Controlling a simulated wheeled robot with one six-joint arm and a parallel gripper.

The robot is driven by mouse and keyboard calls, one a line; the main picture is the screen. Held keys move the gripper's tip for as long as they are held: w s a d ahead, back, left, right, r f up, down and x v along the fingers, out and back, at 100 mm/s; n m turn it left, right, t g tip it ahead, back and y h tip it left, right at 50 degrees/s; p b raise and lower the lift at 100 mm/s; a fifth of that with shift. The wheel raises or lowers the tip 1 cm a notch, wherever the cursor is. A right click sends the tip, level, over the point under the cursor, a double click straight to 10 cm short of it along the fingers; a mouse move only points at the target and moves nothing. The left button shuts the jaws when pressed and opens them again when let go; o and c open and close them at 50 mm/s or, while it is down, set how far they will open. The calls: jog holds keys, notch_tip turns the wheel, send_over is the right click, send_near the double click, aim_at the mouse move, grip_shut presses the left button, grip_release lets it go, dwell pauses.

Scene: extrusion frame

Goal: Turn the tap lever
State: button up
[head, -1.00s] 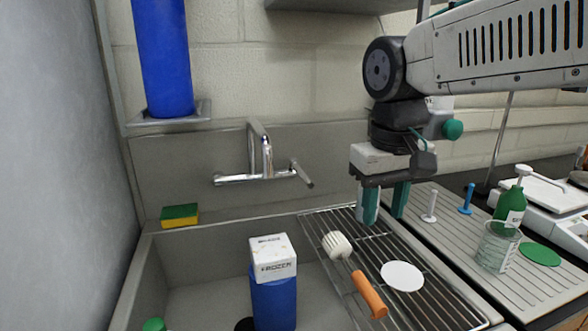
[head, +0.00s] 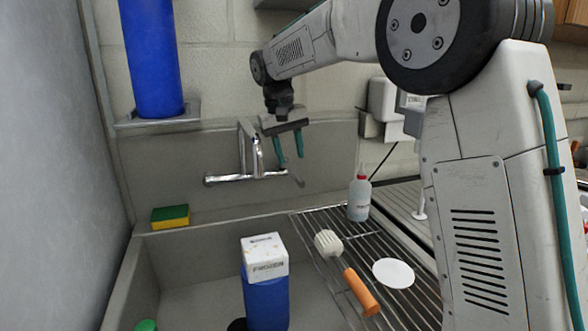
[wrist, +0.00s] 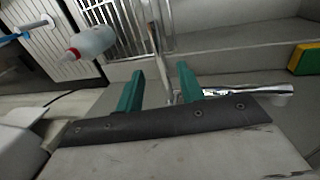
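The chrome wall tap (head: 232,179) is on the sink's back panel, with its spout rising in the middle. Its lever (head: 296,178) sticks out at the right end and slants down to the right. My gripper (head: 289,161) is at that right end, pointing down, with two teal fingers apart. In the wrist view my gripper (wrist: 160,70) is open, and the narrow lever (wrist: 163,75) shows in the gap between the fingers. I cannot tell whether either finger touches it. The tap body (wrist: 245,91) lies to the right there.
A clear bottle with a red cap (head: 358,198) stands on the wire rack (head: 335,275), near a white brush (head: 328,243) and a white disc (head: 393,272). A blue container with a white box (head: 265,258) is in the sink. A sponge (head: 170,217) sits left.

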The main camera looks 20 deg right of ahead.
aim_at(295, 173)
jog(key=f, duration=0.2)
jog(key=d+f, duration=0.1)
jog(key=f, duration=0.2)
grip_shut()
